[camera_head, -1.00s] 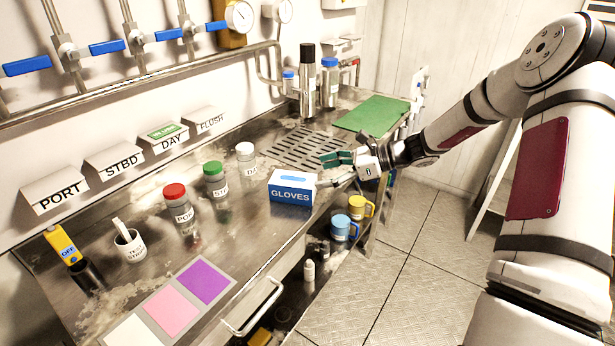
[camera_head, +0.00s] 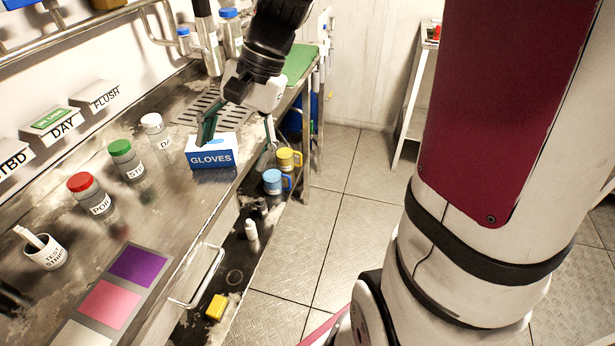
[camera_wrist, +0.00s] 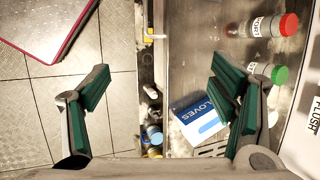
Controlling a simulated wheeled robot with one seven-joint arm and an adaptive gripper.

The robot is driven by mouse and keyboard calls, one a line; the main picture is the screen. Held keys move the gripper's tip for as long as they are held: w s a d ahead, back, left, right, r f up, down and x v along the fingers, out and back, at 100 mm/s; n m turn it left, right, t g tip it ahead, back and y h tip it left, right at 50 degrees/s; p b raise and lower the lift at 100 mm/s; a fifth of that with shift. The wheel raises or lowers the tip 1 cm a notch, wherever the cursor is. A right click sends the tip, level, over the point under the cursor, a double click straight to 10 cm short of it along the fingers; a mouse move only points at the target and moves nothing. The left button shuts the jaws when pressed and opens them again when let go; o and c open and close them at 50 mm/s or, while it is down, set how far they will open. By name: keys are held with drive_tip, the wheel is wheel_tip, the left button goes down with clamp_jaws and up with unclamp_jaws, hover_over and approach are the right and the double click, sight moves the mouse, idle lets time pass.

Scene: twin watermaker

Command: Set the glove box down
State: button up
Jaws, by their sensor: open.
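The glove box (camera_head: 212,158), blue and white with GLOVES on its front, sits upright on the metal counter (camera_head: 160,215) near its front edge. My gripper (camera_head: 238,135) is open above and around the right side of the box. One green-padded finger is over the box top and the other is out past the counter edge. In the wrist view the glove box (camera_wrist: 196,122) lies between the open fingers (camera_wrist: 165,92), closer to the right one, which partly covers it. I cannot tell whether that finger touches the box.
Jars with red (camera_head: 82,184), green (camera_head: 121,150) and white (camera_head: 153,124) lids stand left of the box. A drain grille (camera_head: 190,108) is behind it. Colored pads (camera_head: 138,265) lie at front left. Blue (camera_head: 273,181) and yellow (camera_head: 287,159) mugs are below the counter edge.

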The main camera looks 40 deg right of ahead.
drive_tip(key=s+d+r+n+t+h, duration=0.1)
drive_tip(key=s+r+n+h, duration=0.1)
drive_tip(key=s+n, duration=0.3)
drive_tip(key=s+r+n+t+h, duration=0.2)
drive_tip(key=s+n, duration=0.3)
drive_tip(key=s, duration=0.8)
drive_tip(key=shift+d+r+h, duration=0.4)
drive_tip(key=shift+r+h, duration=0.05)
drive_tip(key=shift+h, duration=0.05)
